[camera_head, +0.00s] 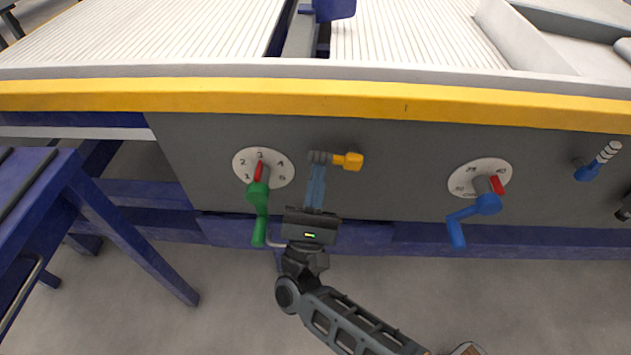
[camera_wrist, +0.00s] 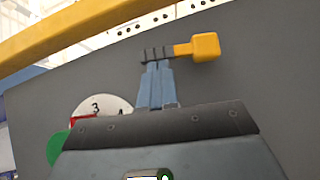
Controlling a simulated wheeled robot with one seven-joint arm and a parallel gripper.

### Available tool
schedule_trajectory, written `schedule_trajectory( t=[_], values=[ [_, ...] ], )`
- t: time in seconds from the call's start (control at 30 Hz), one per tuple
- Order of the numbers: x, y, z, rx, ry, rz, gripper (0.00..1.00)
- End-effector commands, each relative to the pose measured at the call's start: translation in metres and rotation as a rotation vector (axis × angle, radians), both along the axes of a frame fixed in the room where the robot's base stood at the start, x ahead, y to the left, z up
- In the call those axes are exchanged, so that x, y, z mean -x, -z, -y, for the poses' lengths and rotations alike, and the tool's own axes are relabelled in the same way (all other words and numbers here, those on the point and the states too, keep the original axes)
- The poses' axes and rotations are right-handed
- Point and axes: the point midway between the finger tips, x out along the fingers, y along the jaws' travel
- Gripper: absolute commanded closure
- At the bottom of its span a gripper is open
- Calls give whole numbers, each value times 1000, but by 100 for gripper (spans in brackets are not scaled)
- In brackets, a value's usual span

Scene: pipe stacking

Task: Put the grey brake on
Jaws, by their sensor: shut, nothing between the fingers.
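A lever with a dark grey ribbed grip and a yellow base (camera_head: 347,161) is on the grey front panel, left of the middle. Its grip lies sideways, pointing left; it also shows in the wrist view (camera_wrist: 205,47). My gripper (camera_head: 318,166) is shut and empty, its blue fingers together. In the wrist view the fingertips (camera_wrist: 157,66) are at the ribbed grip, overlapping it from below; whether they touch it I cannot tell. A pale ribbed lever with a blue base (camera_head: 585,172) is at the far right. No label shows which lever is the brake.
A green crank (camera_head: 258,205) on a numbered white dial (camera_head: 281,165) is close left of my gripper. A blue crank (camera_head: 458,230) with its own dial (camera_head: 465,180) is at the right. The yellow edge (camera_head: 400,103) runs above the levers. The floor in front is clear.

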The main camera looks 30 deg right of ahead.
Motion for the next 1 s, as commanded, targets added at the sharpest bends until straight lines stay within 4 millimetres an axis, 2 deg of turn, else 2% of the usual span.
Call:
schedule_trajectory(
  t=[1.0],
  values=[
    [-2, -6, -3, -114, 1, 86, 100]
  ],
)
